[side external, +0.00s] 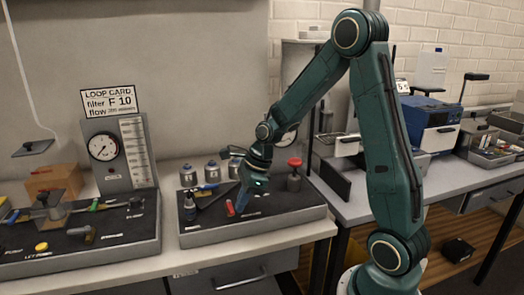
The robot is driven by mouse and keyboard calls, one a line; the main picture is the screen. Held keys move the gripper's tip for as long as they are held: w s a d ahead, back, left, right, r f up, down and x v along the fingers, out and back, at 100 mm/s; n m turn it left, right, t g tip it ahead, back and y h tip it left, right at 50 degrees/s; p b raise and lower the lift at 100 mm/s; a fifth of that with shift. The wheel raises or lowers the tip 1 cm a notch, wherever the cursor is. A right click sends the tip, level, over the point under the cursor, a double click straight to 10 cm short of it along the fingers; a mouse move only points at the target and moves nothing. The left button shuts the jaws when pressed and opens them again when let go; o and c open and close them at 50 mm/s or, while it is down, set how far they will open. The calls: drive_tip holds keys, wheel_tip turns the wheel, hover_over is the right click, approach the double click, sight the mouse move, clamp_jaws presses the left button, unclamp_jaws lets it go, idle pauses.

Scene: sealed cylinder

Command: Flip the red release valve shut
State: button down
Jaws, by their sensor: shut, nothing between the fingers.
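My gripper (241,207) is shut and empty, pointing down over the right dark panel (283,222). A small red lever-like piece (230,208) is at the panel's front, right beside my fingertips; whether they touch I cannot tell. A red knob (294,162) tops a dark grey cylinder (294,182) to the right of my gripper. I cannot tell for certain which red part is the release valve, nor its exact position. The panel's labels are too small to read.
Metal canisters (188,176) and a small dark bottle (190,207) stand left of my gripper. A second panel with a gauge (103,146) and a yellow button (41,246) is further left. A blue machine (430,122) sits on the right bench. The right panel's front right is clear.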

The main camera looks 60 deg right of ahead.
drive_tip(key=shift+a+m, duration=0.3)
drive_tip(key=shift+m, duration=0.4)
drive_tip(key=shift+w+a+m+t+h, duration=0.1)
drive_tip(key=shift+a+m+t+h, duration=0.25)
drive_tip(key=shift+m, duration=0.25)
drive_tip(key=shift+w+a, duration=0.7)
drive_tip(key=shift+a, duration=0.25)
drive_tip(key=shift+w+a, duration=0.3)
drive_tip(key=shift+w, duration=0.3)
drive_tip(key=shift+w+a, duration=0.25)
drive_tip(key=shift+w, duration=0.35)
drive_tip(key=shift+d, duration=0.2)
drive_tip(key=shift+d, duration=0.7)
drive_tip(key=shift+s+a, duration=0.1)
drive_tip(key=shift+s, duration=0.05)
